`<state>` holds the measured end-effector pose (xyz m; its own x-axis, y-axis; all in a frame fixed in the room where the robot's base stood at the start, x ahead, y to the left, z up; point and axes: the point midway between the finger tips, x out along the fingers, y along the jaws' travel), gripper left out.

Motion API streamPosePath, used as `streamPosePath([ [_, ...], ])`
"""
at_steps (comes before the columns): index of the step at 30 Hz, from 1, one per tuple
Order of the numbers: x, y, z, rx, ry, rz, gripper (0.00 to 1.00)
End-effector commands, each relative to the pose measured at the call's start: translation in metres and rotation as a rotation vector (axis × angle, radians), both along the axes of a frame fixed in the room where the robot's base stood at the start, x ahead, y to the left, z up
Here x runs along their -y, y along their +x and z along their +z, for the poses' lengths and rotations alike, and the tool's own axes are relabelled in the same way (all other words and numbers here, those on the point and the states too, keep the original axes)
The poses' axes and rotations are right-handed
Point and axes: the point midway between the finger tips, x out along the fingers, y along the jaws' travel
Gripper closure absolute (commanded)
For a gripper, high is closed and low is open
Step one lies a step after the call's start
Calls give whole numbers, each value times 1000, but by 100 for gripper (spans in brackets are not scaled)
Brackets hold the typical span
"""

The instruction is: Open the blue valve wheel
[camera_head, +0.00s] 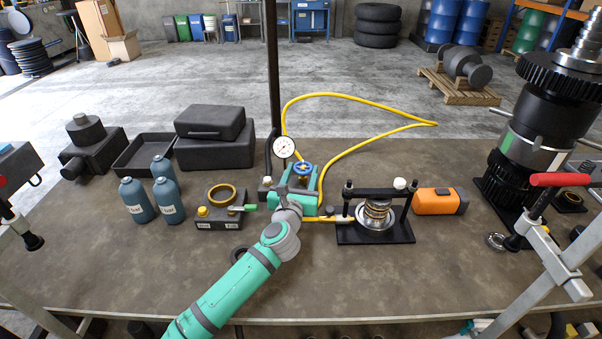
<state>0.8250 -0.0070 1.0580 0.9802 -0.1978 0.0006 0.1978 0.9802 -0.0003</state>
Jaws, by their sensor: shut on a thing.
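The blue valve wheel (303,168) sits on a small unit near the middle of the table, just right of a round white pressure gauge (284,147). My green arm reaches in from the bottom. My gripper (301,181) is at the wheel's near side and is shut on it. The fingertips are small in this view and partly hidden by my wrist. The lower part of the valve is hidden behind my arm.
A yellow hose (345,98) loops behind the valve. A brass-ring fixture (221,212) and blue bottles (136,202) are left. The front table is mostly clear.

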Motion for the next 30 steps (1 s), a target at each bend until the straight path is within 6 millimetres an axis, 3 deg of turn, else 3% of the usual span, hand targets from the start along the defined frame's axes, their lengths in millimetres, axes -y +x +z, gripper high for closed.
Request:
streamPosePath([
  [8,2,1,-3,-9,8,45,73],
  [30,6,0,-2,-4,3,403,73],
])
